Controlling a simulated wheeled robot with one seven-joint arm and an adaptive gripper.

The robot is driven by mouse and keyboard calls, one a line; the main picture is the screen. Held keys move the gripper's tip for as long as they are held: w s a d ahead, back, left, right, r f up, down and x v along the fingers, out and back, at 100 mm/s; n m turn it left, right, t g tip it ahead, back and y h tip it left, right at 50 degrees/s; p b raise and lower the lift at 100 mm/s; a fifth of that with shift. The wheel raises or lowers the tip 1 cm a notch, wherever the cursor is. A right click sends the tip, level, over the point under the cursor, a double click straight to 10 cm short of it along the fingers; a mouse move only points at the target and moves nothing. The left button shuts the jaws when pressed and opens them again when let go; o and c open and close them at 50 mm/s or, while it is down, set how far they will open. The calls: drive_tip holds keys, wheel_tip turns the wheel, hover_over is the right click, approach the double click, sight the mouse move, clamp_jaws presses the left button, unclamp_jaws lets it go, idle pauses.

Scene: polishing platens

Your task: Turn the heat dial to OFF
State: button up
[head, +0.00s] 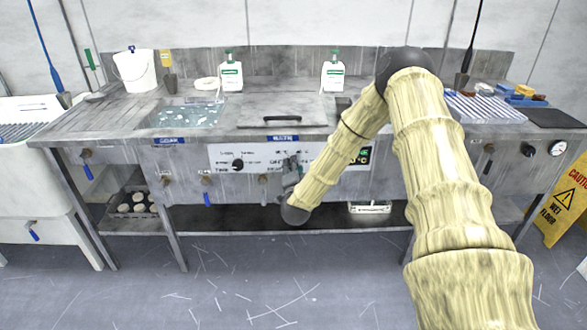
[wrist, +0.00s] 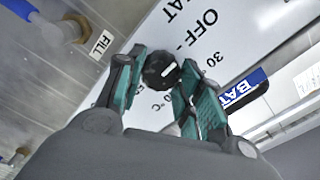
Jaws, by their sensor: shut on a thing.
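The heat dial (wrist: 155,77) is a round black knob with a short white mark, on a white panel (wrist: 145,40) printed with "OFF", "30", "°C" and part of "HEAT". My gripper (wrist: 158,82) is shut on the dial, one green-sided finger on each side of it. The white mark lies near the dial's right side; I cannot tell exactly which label it points at. In the head view my gripper (head: 290,168) is at the front panel (head: 222,151) under the bath and hides the dial.
A second black knob (head: 238,164) sits to the left on the same panel. Brass taps (head: 263,180) and a blue-handled valve (head: 207,198) stick out below and left. The BATH label (head: 283,138) and the lid (head: 280,110) are above. A yellow wet-floor sign (head: 565,205) stands right.

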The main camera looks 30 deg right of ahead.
drive_tip(key=o, duration=1)
drive_tip(key=shift+f, duration=0.1)
drive_tip(key=shift+o, duration=0.2)
drive_tip(key=v, duration=1.2)
drive_tip(key=shift+s, duration=0.1)
